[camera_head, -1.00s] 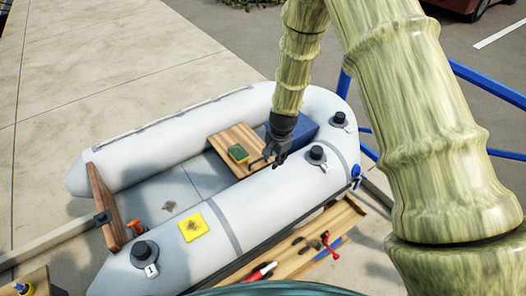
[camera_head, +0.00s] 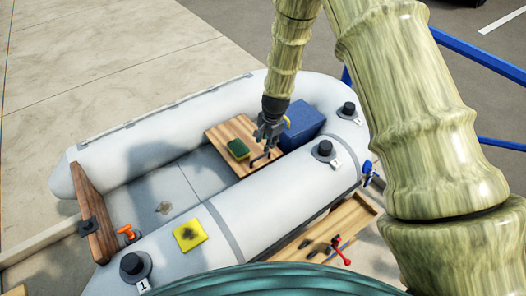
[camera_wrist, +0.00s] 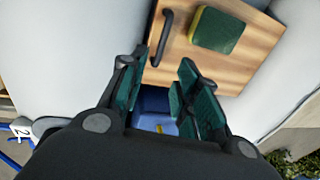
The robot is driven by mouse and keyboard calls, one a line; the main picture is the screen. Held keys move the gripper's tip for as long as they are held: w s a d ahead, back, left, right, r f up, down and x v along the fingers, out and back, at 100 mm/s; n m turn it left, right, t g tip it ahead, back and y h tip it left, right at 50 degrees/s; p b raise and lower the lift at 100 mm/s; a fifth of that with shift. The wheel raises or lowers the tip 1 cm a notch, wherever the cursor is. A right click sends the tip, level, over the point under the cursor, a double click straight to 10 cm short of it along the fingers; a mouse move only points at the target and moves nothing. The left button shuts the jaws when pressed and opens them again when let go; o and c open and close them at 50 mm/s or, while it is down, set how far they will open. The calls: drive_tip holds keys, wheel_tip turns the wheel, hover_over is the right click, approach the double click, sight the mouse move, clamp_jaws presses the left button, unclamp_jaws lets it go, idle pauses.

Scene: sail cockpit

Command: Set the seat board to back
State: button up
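The wooden seat board (camera_head: 222,135) lies across the inside of the grey inflatable boat, near the blue box (camera_head: 304,124). A dark handle (camera_head: 262,157) stands on the board, near its edge by the box. A green and yellow sponge (camera_head: 238,148) lies on the board. My gripper (camera_head: 268,140) is over the handle end of the board. In the wrist view, my gripper (camera_wrist: 160,88) is open and empty, its green-padded fingers apart. The handle (camera_wrist: 165,38) shows ahead of the fingertips, not between them.
The boat's round tubes (camera_head: 290,190) flank the board. A wooden transom (camera_head: 92,212) closes the left end, with an orange-handled item (camera_head: 129,233) beside it. A yellow pad (camera_head: 190,234) lies on the near tube.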

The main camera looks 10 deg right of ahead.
sight(264, 155)
drive_tip(key=shift+w+a+f+p, duration=0.1)
drive_tip(key=shift+w+f+p, duration=0.15)
drive_tip(key=shift+f, duration=1.15)
drive_tip(key=shift+w+a+f+p, duration=0.1)
drive_tip(key=shift+w+f+p, duration=0.2)
drive_tip(key=shift+f, duration=1.1)
drive_tip(key=shift+w+a+f+p, duration=0.1)
drive_tip(key=shift+w+f+p, duration=0.15)
drive_tip(key=shift+f, duration=1.15)
clamp_jaws()
